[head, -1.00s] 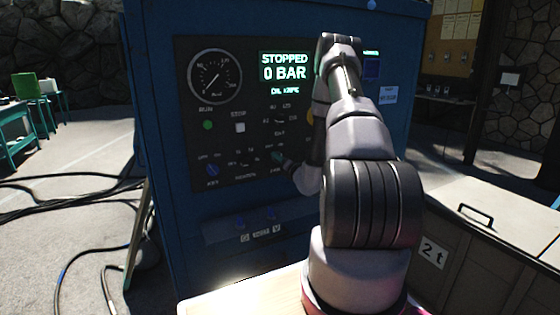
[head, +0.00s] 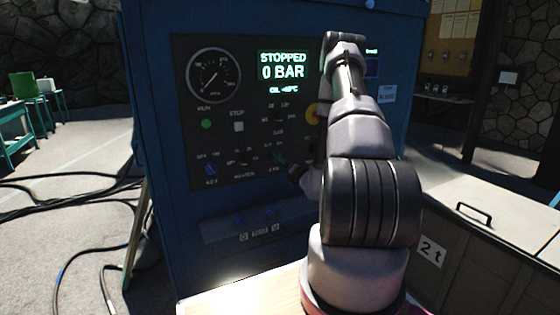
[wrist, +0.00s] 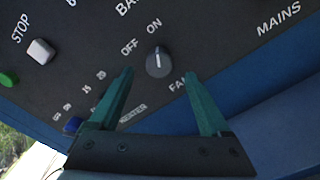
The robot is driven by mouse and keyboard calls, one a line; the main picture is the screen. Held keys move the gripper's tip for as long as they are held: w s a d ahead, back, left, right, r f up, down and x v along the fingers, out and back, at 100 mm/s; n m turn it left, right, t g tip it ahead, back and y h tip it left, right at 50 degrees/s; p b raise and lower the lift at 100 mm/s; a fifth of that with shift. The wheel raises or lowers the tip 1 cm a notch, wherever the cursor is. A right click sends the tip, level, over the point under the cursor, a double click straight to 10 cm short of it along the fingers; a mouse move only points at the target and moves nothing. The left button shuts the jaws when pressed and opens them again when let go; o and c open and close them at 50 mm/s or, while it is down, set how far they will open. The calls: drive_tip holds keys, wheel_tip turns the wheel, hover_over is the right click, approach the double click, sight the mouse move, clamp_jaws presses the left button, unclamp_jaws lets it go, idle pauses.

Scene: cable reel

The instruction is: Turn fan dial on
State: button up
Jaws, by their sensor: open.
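The fan dial (wrist: 159,62) is a round dark grey knob with a white pointer line on the black panel. OFF is printed to its upper left, ON above it and FAN below right.
The black panel (head: 222,130) on the blue cabinet carries a gauge (head: 214,75), a screen reading STOPPED 0 BAR (head: 283,68), a green button (head: 206,124), a white stop button (head: 237,127) and a blue key switch (head: 211,170). Other knobs sit close by.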

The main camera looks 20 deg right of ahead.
drive_tip(key=s, duration=0.6)
drive_tip(key=shift+d, duration=0.1)
drive_tip(key=shift+w, duration=0.1)
